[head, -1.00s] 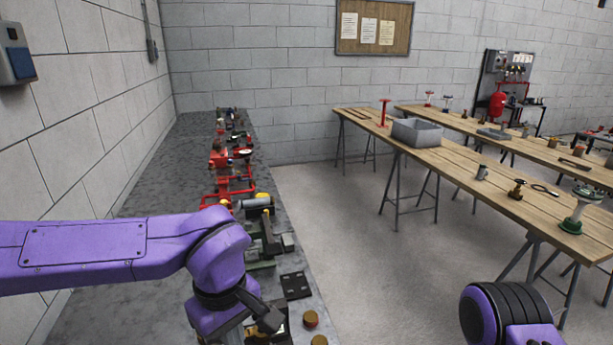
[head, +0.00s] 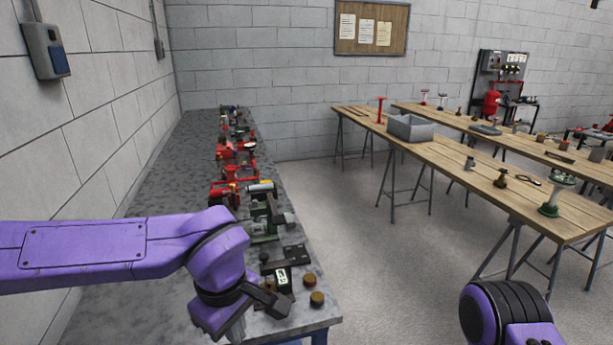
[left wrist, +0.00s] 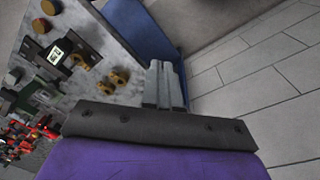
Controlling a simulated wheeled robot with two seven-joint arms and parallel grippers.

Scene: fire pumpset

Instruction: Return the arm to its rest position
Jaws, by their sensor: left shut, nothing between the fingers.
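My left arm comes in from the left in the head view, bent down at the wrist. My left gripper (head: 237,328) is low in that view, partly hidden by my own wrist, near the front end of the grey bench (head: 160,185). In the left wrist view the two grey fingers (left wrist: 165,84) lie side by side, shut and empty. They appear apart from the parts on the bench. Only a purple and black piece of my right arm shows at the lower right of the head view; its gripper is out of frame.
The bench along the left wall holds red pipe fittings (head: 232,172), a dark device with a small display (head: 283,279) and brass caps (head: 317,298). A wooden table (head: 455,170) with a grey bin (head: 411,128) stands to the right. Bare floor lies between.

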